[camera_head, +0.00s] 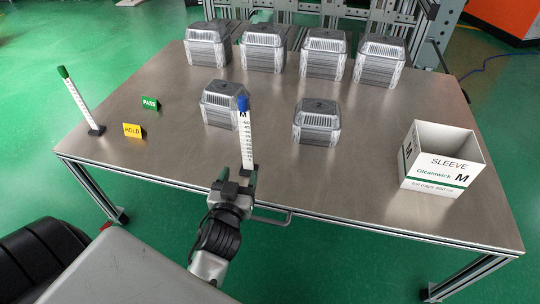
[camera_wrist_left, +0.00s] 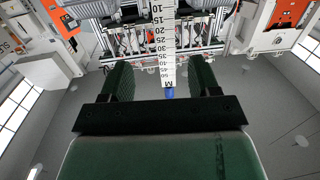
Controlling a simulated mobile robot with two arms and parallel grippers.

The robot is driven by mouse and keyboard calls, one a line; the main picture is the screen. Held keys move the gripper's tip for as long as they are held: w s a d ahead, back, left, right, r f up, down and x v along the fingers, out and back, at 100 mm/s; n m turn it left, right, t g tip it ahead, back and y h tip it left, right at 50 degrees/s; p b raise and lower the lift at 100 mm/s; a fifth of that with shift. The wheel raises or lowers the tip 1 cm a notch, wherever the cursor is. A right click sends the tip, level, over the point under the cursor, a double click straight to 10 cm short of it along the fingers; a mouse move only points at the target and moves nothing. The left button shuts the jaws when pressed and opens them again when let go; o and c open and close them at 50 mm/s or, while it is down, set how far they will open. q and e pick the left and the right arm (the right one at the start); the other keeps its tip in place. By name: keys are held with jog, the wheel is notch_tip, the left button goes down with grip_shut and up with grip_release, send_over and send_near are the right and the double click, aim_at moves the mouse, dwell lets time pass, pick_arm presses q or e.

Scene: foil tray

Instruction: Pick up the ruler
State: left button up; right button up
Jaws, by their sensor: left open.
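A white ruler (camera_head: 246,140) with black marks, an M and a blue top stands upright near the front middle of the table. In the left wrist view the ruler (camera_wrist_left: 167,45) shows upside down, in the gap between my fingers. A second white ruler (camera_head: 83,106) with a green top stands upright in a dark base at the table's left. My left gripper (camera_head: 248,172) is open at the lower part of the blue-topped ruler. In the wrist view its two dark fingers (camera_wrist_left: 162,78) lie either side of the ruler, with no clear contact. My right gripper is not in view.
Several stacks of clear-lidded foil trays (camera_head: 262,50) stand at the back and middle of the metal table (camera_head: 190,150). A green PASS sign (camera_head: 150,103) and a yellow HOLD sign (camera_head: 133,131) stand left. An open white sleeve box (camera_head: 436,170) stands at the right.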

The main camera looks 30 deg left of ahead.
aim_at(246, 143)
pick_arm(q)
jog(key=x, duration=0.3)
jog(key=r+x, duration=0.1)
jog(key=x, duration=0.6)
jog(key=shift+w+a+r, duration=0.2)
jog(key=shift+w+a, duration=0.05)
jog(key=shift+a, duration=0.15)
jog(key=shift+c, duration=0.3)
jog(key=c, duration=1)
grip_shut()
jog(key=shift+r, duration=0.1)
